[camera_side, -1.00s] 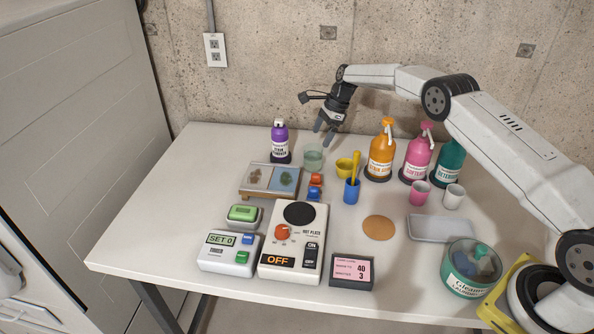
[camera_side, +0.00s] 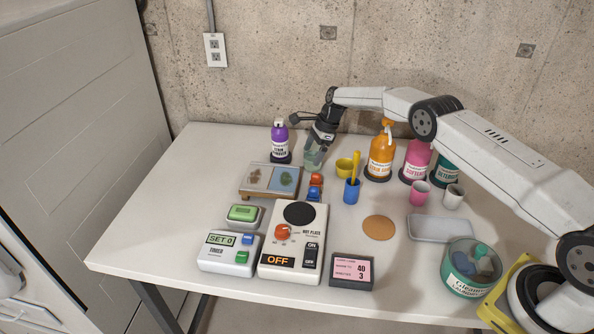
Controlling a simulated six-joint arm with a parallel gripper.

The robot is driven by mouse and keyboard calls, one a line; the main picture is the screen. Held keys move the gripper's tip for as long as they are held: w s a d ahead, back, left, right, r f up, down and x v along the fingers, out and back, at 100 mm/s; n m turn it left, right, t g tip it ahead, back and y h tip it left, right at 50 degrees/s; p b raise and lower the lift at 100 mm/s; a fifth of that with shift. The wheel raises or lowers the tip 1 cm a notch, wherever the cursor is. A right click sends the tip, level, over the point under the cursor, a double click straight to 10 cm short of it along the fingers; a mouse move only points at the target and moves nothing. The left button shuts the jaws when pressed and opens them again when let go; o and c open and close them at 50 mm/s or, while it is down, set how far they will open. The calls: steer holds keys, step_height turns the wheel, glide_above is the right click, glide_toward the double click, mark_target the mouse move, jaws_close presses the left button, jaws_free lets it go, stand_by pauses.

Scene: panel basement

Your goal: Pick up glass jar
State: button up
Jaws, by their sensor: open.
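The glass jar (camera_side: 313,161) is a small clear greenish jar near the back of the white table, right of the purple bottle. My gripper (camera_side: 315,153) is open and is down at the jar, its fingers overlapping the jar's upper part in the picture. I cannot tell whether both fingers straddle the jar or touch it. The jar appears upright on the table, its top partly hidden by the gripper.
A purple bottle (camera_side: 280,143) stands close on the left. A yellow cup (camera_side: 345,165), a blue cup (camera_side: 351,191) and an orange bottle (camera_side: 380,158) stand on the right. A sample board (camera_side: 257,192) lies in front. The table's left side (camera_side: 190,170) is clear.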

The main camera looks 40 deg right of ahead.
stand_by(0.5)
steer(key=c, duration=1.2)
steer(key=shift+r, duration=0.2)
step_height(320, 180, up, 9)
steer(key=shift+r, duration=0.15)
stand_by(0.6)
steer(key=shift+r, duration=0.15)
stand_by(0.6)
